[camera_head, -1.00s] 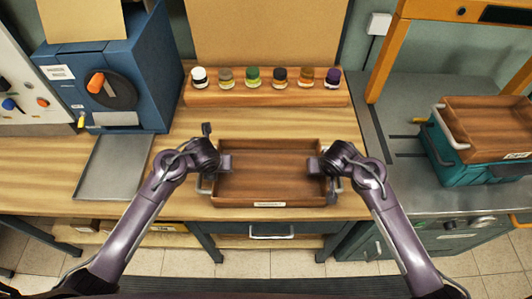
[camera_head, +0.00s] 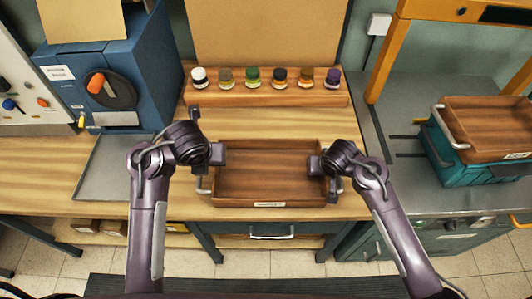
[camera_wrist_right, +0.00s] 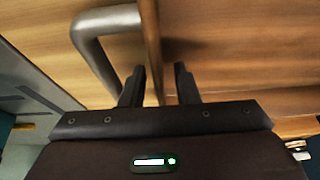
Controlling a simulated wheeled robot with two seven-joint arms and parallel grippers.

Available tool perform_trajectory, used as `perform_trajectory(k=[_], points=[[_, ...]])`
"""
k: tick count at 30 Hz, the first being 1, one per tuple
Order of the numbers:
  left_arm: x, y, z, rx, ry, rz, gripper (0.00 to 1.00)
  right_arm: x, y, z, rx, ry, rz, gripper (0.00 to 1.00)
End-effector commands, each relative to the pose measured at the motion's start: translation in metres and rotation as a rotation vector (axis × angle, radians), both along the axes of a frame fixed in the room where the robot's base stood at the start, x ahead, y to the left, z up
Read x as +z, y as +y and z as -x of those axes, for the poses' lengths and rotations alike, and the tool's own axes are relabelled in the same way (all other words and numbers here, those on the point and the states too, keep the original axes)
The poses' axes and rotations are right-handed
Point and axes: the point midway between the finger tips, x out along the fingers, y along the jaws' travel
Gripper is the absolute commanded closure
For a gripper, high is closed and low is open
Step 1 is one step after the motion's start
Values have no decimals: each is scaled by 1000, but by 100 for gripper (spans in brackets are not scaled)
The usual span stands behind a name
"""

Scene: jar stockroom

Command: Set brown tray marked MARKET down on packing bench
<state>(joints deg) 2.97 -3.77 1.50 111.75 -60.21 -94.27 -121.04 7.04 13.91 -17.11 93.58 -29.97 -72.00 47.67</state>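The brown tray (camera_head: 270,146) sits level on the wooden packing bench (camera_head: 400,197), near its front edge. It is empty, with a metal handle at each end and a small label on its front whose text is too small to read. My left gripper (camera_head: 204,172) is open at the tray's left end, a little back from it, with the left handle showing below. My right gripper (camera_head: 325,176) is at the right end.
A rack with several small jars (camera_head: 266,95) stands behind the tray. A grey metal tray (camera_head: 100,180) and a blue machine (camera_head: 140,75) are to the left. At the right, another brown tray (camera_head: 490,115) rests on a teal crate (camera_head: 462,170) on a grey counter.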

Motion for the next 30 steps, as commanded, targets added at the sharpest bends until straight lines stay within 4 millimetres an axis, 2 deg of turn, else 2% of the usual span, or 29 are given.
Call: perform_trajectory(k=[9, 15, 21, 30], points=[[0, 0, 0, 0, 0, 0, 72, 60, 1, 25, -1, -3, -6, 72], [0, 0, 0, 0, 0, 0, 72, 90, -1, 37, -1, -2, -3, 72], [0, 0, 0, 0, 0, 0, 72, 101, -3, 42, -1, 1, 1, 72], [0, 0, 0, 0, 0, 0, 72, 101, -3, 42, -1, 1, 2, 72]])
